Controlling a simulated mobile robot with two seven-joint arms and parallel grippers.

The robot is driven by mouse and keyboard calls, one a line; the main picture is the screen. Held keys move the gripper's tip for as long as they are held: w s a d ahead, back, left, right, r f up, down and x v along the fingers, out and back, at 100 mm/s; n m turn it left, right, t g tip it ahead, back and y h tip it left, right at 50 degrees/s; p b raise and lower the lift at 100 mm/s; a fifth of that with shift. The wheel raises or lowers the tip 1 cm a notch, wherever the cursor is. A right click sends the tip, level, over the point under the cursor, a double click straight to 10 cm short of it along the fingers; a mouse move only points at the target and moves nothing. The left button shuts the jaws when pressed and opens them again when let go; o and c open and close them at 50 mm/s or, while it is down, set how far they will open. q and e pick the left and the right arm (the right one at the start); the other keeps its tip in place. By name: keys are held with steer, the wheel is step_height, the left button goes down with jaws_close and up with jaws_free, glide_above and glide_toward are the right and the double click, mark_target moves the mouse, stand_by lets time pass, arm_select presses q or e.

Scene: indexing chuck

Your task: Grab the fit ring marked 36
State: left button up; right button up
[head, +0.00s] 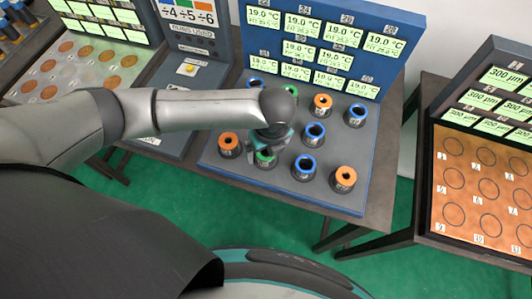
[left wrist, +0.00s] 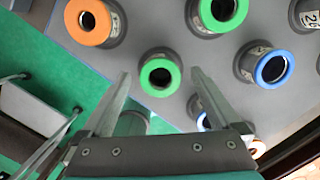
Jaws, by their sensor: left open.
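Several fit rings with orange, green or blue tops stand on a grey board (head: 212,160). Their number labels are too small or turned to read surely, so I cannot tell which is marked 36. My left gripper (head: 270,146) is over the board, above a green-topped ring (head: 264,158). In the left wrist view its open fingers (left wrist: 160,73) point at a green-topped ring (left wrist: 146,76), which appears between the fingertips. I cannot tell whether the fingers are beside it or still above. An orange-topped ring (left wrist: 95,37) and a blue-topped ring (left wrist: 259,69) are nearby.
A blue panel (head: 408,24) with several green displays stands behind the rings. A blue-topped ring (head: 305,167) and an orange-topped ring (head: 344,178) stand to the right of the gripper. Another station (head: 437,205) with circles is farther right. Green floor (head: 400,270) shows in front.

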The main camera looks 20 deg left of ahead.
arm_select(q)
steer(key=shift+w+a+f, duration=0.1)
steer(key=shift+f, duration=0.75)
steer(key=shift+c, duration=0.2)
jaws_close()
steer(key=shift+r, duration=0.1)
